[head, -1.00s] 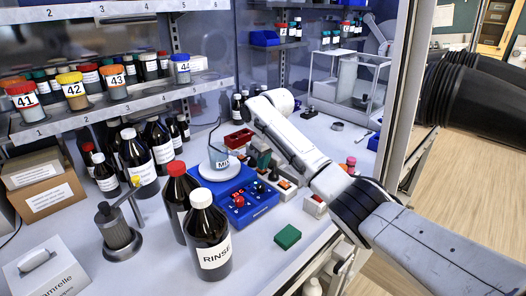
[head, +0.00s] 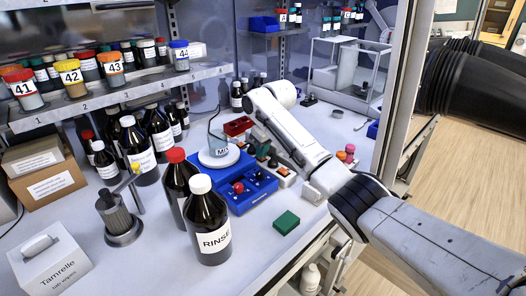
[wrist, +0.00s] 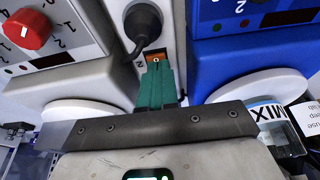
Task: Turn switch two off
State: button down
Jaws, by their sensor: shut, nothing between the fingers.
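In the wrist view my gripper (wrist: 156,70) is shut, its green fingers pressed together with nothing between them. The fingertips are right at the lower edge of an orange-lit rocker switch (wrist: 155,57) on a pale strip. A mark beside the switch looks like a sideways 2. I cannot tell whether the fingertips touch the rocker, and the fingers hide the strip below it. In the head view my arm reaches over the bench to the row of switches (head: 285,172), and the gripper is hard to make out.
A black plug with a cable (wrist: 142,24) sits just beyond the switch. A grey device with a red knob (wrist: 28,29) is on the left, and a blue device (wrist: 255,55) is close on the right. Brown bottles, one marked RINSE (head: 212,228), and a green block (head: 286,222) stand nearby.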

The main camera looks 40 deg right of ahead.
jog(key=shift+w+r, duration=0.15)
jog(key=shift+w, duration=0.45)
jog(key=p+v, duration=0.4)
jog(key=shift+w+a+r, duration=0.1)
jog(key=shift+w+r, duration=0.15)
jog(key=shift+w, duration=0.15)
jog(key=shift+s+r, duration=0.2)
jog(key=shift+r, duration=0.05)
jog(key=s+b+v, duration=0.1)
jog(key=b+v, duration=0.1)
jog(key=v, duration=0.7)
jog(key=shift+s+f, duration=0.25)
jog(key=shift+s, duration=0.15)
